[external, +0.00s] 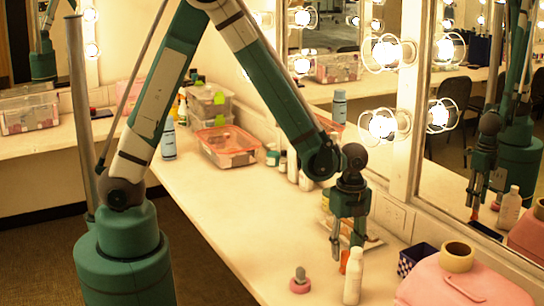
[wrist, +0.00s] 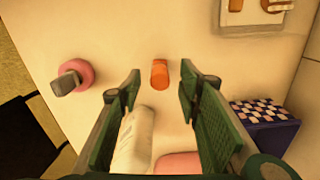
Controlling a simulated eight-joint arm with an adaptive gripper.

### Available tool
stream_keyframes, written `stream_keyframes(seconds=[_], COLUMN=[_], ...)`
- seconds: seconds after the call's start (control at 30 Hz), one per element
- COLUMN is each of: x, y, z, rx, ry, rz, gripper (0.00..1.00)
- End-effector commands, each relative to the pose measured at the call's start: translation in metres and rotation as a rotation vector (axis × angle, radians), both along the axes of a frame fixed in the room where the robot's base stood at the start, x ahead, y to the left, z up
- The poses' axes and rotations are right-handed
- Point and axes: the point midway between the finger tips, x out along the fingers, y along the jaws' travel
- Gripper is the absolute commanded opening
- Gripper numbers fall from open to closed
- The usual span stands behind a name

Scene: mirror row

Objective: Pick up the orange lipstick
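The orange lipstick (wrist: 159,75) is a small orange cylinder on the pale counter. In the external view the lipstick (external: 344,261) shows just below my gripper, beside a white bottle. My gripper (external: 346,246) points down over the counter. In the wrist view my gripper (wrist: 160,78) is open, with a green finger on each side of the lipstick and clear gaps on both sides. Nothing is held. How far the fingertips are above the counter is hard to tell.
A white bottle (external: 353,277) stands close in front of the lipstick. A pink round item with a grey top (external: 300,283) is to the left. A checkered box (external: 415,258), a pink bag (external: 468,286) and a tape roll (external: 457,257) are to the right. A lit mirror (external: 490,150) runs behind.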

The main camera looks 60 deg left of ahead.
Motion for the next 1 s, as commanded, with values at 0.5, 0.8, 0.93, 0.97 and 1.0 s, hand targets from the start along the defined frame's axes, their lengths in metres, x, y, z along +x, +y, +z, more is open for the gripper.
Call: stream_keyframes(seconds=[0.5,0.8,0.93,0.97,1.0], x=[0.0,0.0,0.0,0.0,0.0], y=[0.0,0.0,0.0,0.0,0.0], z=[-0.021,-0.021,-0.021,-0.021,-0.021], rx=[0.0,0.0,0.0,0.0,0.0], ry=[0.0,0.0,0.0,0.0,0.0], rz=[0.0,0.0,0.0,0.0,0.0], gripper=[0.35,0.35,0.24,0.2,0.15])
